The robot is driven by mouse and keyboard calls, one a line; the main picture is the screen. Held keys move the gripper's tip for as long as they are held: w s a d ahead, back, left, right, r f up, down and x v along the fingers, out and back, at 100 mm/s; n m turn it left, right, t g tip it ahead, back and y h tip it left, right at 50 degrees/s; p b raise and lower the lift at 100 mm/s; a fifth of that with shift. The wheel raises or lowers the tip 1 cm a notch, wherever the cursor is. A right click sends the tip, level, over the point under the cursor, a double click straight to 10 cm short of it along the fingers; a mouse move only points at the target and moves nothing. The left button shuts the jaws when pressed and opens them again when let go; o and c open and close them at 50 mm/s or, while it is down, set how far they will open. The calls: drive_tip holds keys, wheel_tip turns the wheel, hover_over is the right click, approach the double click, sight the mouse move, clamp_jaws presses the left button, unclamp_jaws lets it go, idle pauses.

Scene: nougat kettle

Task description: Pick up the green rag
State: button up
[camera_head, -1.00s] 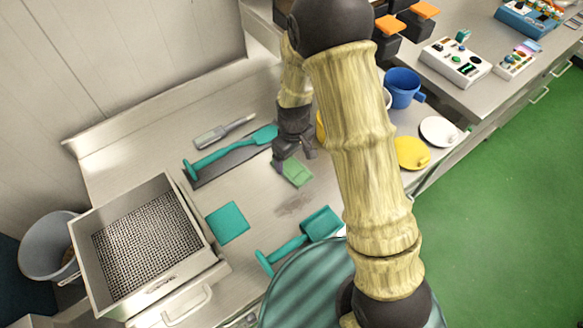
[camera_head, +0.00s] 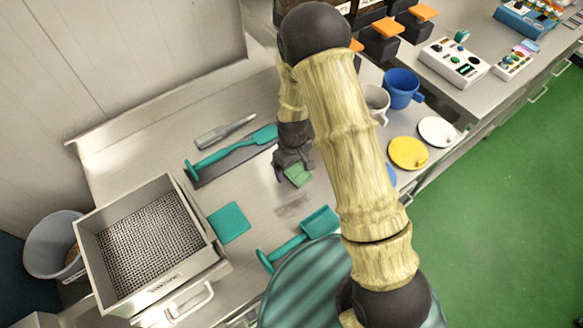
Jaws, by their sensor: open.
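The green rag (camera_head: 299,177) lies on the metal counter near the middle of the view. It is a small light-green square, and its upper part is hidden behind my gripper. My gripper (camera_head: 289,174) is right over the rag's upper left edge, with its fingers pointing down and apart. I cannot tell whether a finger touches the rag. The rag looks flat on the counter.
A teal square (camera_head: 229,223) lies left of the rag, and a teal scoop (camera_head: 300,240) below it. A teal long-handled tool (camera_head: 230,151) lies on a dark mat. A perforated metal basket (camera_head: 113,290) stands at the left. Yellow (camera_head: 408,153) and white lids (camera_head: 437,131) lie right.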

sight(293, 168)
drive_tip(key=c, duration=1.1)
drive_tip(key=shift+o, duration=0.2)
drive_tip(key=shift+r, duration=0.1)
wheel_tip(293, 168, up, 10)
drive_tip(key=b, duration=0.1)
drive_tip(key=shift+b, duration=0.4)
